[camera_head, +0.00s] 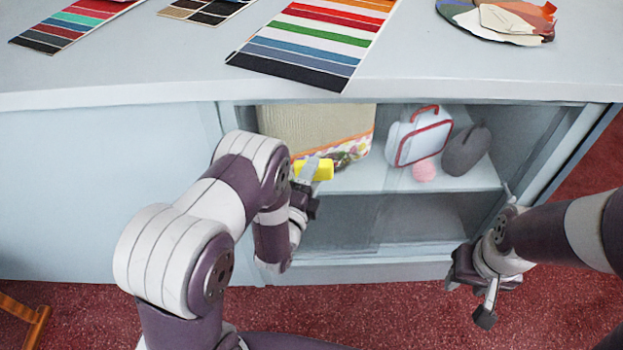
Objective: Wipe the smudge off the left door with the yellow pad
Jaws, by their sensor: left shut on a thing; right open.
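My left gripper (311,170) is shut on the yellow pad (325,170), in front of the left part of the cabinet opening. The gripper covers part of the pad. A see-through left door (345,232) appears to span this part, with a faint upright edge near the middle of the opening. I cannot make out a smudge on it; my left arm hides some of the door. I cannot tell whether the pad touches the door. My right gripper (470,297) is open and empty, low in front of the cabinet's right end.
Behind the doors, a shelf (350,183) holds a beige bin (315,125), a white bag with red trim (418,138), a pink ball (424,171) and a dark grey pouch (467,150). Colour swatch cards (310,40) lie on the countertop (180,60). Red carpet (400,310) is below.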

